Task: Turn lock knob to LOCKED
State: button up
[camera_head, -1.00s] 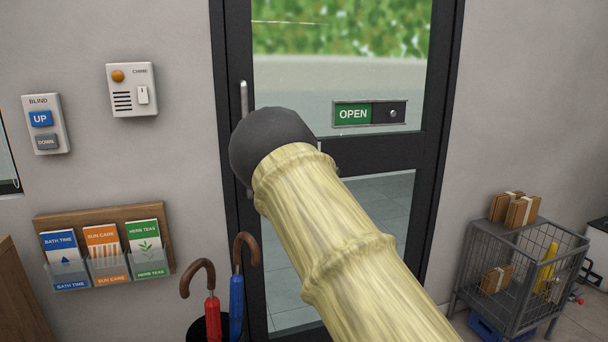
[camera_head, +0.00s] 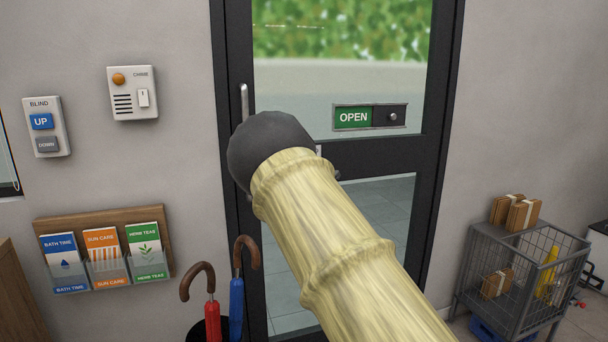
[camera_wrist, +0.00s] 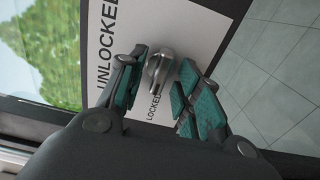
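The lock knob (camera_wrist: 158,72) is a grey metal turn-piece on a white plate (camera_wrist: 185,22) in the wrist view. The plate reads UNLOCKED along its left side and LOCKED below the knob. The knob's narrow end tilts toward the lower left, near the word LOCKED. In the head view my arm hides the knob, plate and gripper in front of the glass door (camera_head: 236,60).
An OPEN sign (camera_head: 353,117) and a vertical handle (camera_head: 244,100) are on the door. Two umbrellas (camera_head: 237,305) stand at lower left. A leaflet rack (camera_head: 105,215) and switch boxes (camera_head: 133,93) hang on the wall. A wire cart (camera_head: 520,280) stands at right.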

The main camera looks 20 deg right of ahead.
jog(key=s, duration=0.7)
jog(key=shift+s, duration=0.2)
jog(key=shift+d, duration=0.1)
jog(key=s+d+f+m+g+h, duration=0.1)
jog(key=s+d+f+m, duration=0.15)
jog(key=f, duration=0.55)
jog(key=s+d+f+m+g+h, duration=0.1)
jog(key=s+f, duration=0.2)
jog(key=f, duration=0.4)
jog(key=s+f+m+g, duration=0.4)
jog(key=s+f, duration=1)
jog(key=f, duration=0.2)
jog(key=s+f+m+g, duration=0.4)
jog(key=s+f+m, duration=0.1)
jog(key=s+f, duration=1.05)
jog(key=s+a+f+m+g, duration=0.2)
jog(key=s+a+f+g, duration=0.15)
jog(key=s, duration=0.85)
jog(key=s+a+f+m+g+y, duration=0.1)
jog(key=s+a+f+m+g, duration=0.2)
jog(key=s, duration=0.8)
jog(key=s+a+f+m+g, duration=0.1)
jog(key=s+a+f, duration=0.35)
jog(key=s, duration=0.75)
notch_tip(320, 180, up, 14)
jog(key=s+p, duration=0.1)
jog(key=p, duration=1.1)
jog(key=shift+s+a+f+p, duration=0.15)
jog(key=shift+a+p, duration=0.25)
jog(key=shift+a, duration=0.05)
